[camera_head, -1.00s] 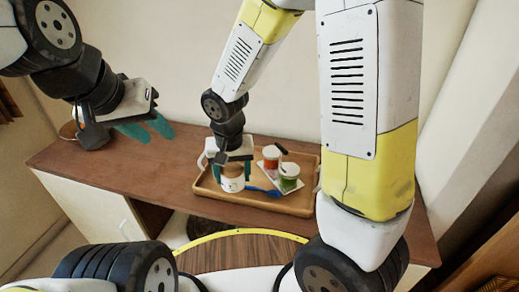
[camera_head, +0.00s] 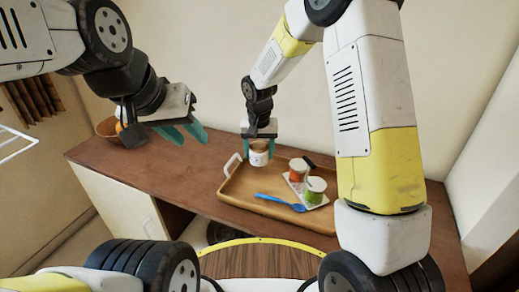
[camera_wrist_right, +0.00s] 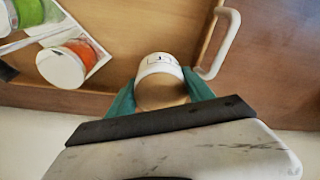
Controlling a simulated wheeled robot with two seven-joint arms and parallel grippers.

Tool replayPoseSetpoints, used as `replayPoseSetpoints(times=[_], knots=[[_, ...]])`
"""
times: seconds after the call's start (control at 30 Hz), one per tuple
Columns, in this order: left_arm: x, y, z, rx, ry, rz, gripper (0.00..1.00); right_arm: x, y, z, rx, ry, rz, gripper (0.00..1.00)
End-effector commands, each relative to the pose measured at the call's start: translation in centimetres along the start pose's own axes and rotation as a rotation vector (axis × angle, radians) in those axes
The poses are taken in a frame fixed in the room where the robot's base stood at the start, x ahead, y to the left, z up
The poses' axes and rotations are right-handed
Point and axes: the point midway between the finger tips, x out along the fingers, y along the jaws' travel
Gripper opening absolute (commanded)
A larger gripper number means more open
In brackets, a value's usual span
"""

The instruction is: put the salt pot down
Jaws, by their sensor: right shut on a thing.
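The salt pot (camera_head: 259,158) is a small white pot with a label and a brown lid. My right gripper (camera_head: 260,143) is shut on it from above, one teal finger on each side. In the right wrist view the pot (camera_wrist_right: 158,64) sits upright between the fingers (camera_wrist_right: 160,82). It is at the back left corner of the wooden tray (camera_head: 234,192), close to the white handle. I cannot tell whether its base touches the tray. My left gripper (camera_head: 193,133) is open and empty above the table, left of the tray.
An orange-labelled pot (camera_head: 298,168) and a green-labelled pot (camera_head: 315,190) stand on a white holder in the tray. A blue spoon (camera_head: 280,201) lies in front. A bowl (camera_head: 108,128) stands at the table's far left. The tray's left middle is clear.

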Motion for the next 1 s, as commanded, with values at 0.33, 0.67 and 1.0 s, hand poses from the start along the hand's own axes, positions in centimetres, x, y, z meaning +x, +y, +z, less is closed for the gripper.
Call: replayPoseSetpoints(times=[0.33, 0.67, 1.0], knots=[[0.0, 0.0, 0.0, 0.000, 0.000, 0.000, 0.36, 3.4, 0.0, 0.7, 0.000, -0.002, 0.001, 0.08], [0.0, 0.0, 0.0, 0.000, 0.000, 0.000, 0.36, 3.6, 0.0, 0.8, 0.000, -0.002, 0.001, 0.78], [0.0, 0.0, 0.0, 0.000, 0.000, 0.000, 0.36, 3.5, 0.0, 0.8, 0.000, -0.002, 0.001, 0.82]])
